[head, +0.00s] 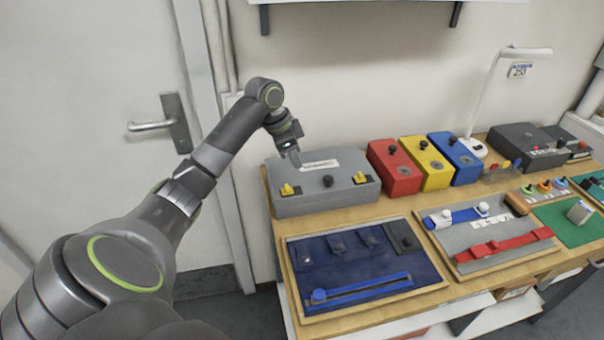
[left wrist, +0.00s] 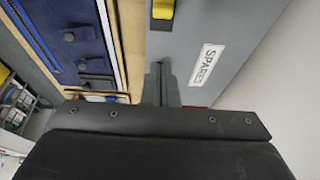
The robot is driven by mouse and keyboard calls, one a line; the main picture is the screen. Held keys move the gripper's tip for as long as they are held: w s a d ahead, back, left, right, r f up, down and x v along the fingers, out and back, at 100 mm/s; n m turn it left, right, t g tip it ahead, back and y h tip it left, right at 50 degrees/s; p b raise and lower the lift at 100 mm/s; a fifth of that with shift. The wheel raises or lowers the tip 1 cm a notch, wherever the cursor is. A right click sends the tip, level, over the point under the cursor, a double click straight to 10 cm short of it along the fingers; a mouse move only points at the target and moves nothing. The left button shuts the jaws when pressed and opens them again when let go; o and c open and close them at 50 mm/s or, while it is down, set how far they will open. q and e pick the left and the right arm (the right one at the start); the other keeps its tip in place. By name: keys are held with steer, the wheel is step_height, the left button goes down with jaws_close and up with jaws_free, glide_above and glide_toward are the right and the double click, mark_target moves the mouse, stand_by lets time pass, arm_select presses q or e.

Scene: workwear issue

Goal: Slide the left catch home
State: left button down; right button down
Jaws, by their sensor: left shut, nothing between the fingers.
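A grey box (head: 330,203) labelled SPARES stands at the back left of the bench. Its left yellow catch (head: 287,190) and right yellow catch (head: 360,178) sit near its front edge, with a black knob (head: 327,181) between them. My left gripper (head: 296,160) is shut and empty, above the lid's left part, behind the left catch and apart from it. In the left wrist view the shut fingers (left wrist: 163,84) hang over the box, and a yellow catch (left wrist: 163,9), which looks like the left one, is cut by the top edge. My right gripper is out of view.
A blue-lined tray (head: 421,285) lies in front of the box. Red (head: 396,176), yellow (head: 428,170) and blue (head: 458,164) boxes stand to its right. A grey-lined tray (head: 462,258) lies front right. A wall is close behind, a door (head: 90,130) at left.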

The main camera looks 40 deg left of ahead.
arm_select(q)
steer(key=v, duration=0.2)
steer(key=shift+r, duration=0.3)
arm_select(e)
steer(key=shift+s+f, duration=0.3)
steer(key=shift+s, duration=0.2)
arm_select(q)
steer(key=shift+a, duration=0.1)
